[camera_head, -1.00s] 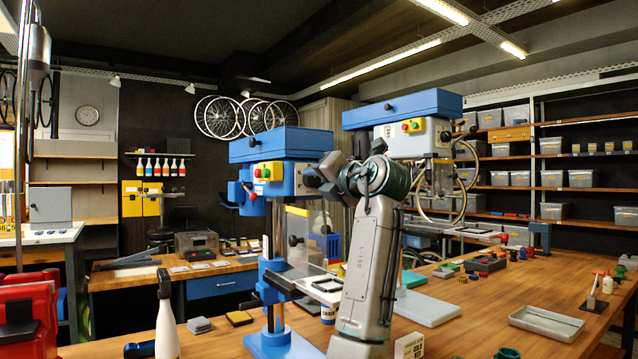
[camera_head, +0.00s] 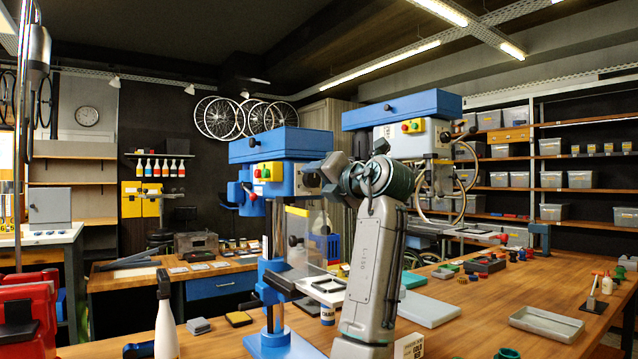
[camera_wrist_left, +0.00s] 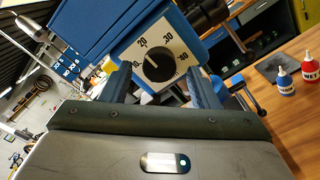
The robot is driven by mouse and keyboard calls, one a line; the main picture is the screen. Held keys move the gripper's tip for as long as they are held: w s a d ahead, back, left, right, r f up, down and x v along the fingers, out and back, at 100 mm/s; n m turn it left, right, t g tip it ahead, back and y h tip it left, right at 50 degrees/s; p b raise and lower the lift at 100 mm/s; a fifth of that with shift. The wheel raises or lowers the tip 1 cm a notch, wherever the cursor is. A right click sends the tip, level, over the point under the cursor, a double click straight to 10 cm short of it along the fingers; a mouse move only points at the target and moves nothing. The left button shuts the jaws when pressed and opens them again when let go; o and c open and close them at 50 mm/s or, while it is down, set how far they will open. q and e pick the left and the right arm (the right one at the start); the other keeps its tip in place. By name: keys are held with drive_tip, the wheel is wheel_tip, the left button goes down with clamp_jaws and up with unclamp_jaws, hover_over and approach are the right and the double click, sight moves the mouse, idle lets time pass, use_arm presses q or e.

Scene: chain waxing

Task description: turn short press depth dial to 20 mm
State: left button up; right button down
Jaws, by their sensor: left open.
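The short blue press (camera_head: 283,145) stands left of centre in the head view, with its red and green button panel in front. In the left wrist view its depth dial (camera_wrist_left: 157,66) is a black knob on a white plate marked 10, 20, 30 and 40. A short pale pointer on the knob leans up and left, roughly towards the 20 side; its exact reading is too small to tell. My left gripper (camera_head: 312,180) is at the press's right side. In the wrist view its open fingers (camera_wrist_left: 162,92) stand either side of the dial; contact cannot be told.
A taller blue-topped press (camera_head: 405,115) stands behind my arm. A white bottle (camera_head: 166,325) stands at the front left of the bench. A grey tray (camera_head: 545,323) lies at the right. Red and blue bottles (camera_wrist_left: 310,68) show in the wrist view.

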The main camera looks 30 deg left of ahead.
use_arm(q)
drive_tip(key=b+v, duration=0.1)
drive_tip(key=v, duration=0.9)
drive_tip(key=shift+b, duration=0.4)
use_arm(e)
wheel_tip(320, 180, up, 7)
drive_tip(key=w, duration=0.1)
drive_tip(key=shift+w+a+f, duration=0.15)
drive_tip(key=shift+w+a, duration=0.05)
drive_tip(key=shift+a, duration=0.1)
use_arm(q)
drive_tip(key=shift+d, duration=0.1)
